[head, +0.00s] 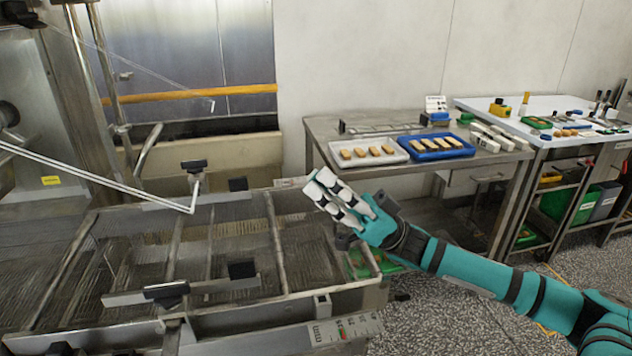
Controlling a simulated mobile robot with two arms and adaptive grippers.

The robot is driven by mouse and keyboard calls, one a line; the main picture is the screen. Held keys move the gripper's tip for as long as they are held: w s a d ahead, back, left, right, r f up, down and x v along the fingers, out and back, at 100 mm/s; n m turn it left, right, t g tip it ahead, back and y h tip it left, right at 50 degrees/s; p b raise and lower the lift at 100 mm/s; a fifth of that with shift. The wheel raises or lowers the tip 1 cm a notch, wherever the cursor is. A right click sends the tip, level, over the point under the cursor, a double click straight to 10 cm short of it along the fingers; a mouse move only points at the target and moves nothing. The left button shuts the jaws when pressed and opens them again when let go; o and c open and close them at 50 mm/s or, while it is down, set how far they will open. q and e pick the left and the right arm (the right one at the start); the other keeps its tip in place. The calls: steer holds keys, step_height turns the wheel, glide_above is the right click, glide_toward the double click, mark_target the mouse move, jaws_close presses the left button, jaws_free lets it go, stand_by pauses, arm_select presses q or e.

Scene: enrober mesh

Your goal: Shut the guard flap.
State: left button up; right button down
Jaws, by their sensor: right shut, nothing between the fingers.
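The guard flap looks like a clear panel, seen mostly by its pale edges; its bright near edge (110,180) runs from the left border down to the right, above the mesh belt. A thinner far edge shows higher up at the upper left. The flap slants and stands clear of the mesh at its left part; its hinge cannot be made out. My right gripper (326,188) is shut and empty, to the right of the flap and over the machine's right end, apart from the flap. My left gripper is out of view.
The enrober's mesh belt (240,245) lies in a metal frame with crossbars and black-knobbed brackets (166,290). A steel table (320,127) behind carries a white tray (343,160) and a blue tray (404,148) of bars. A cluttered white-topped bench (475,106) stands at right.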

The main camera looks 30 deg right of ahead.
step_height(320, 180, up, 5)
steer(key=a+g+h+p, duration=0.15)
steer(key=h+p, duration=0.35)
steer(key=p, duration=1)
steer(key=w+a+f+p, duration=0.1)
steer(key=w+a+p, duration=0.3)
steer(key=a, duration=0.7)
steer(key=shift+a+f+p, duration=0.2)
steer(key=shift+a+p, duration=0.2)
steer(key=shift+p, duration=0.2)
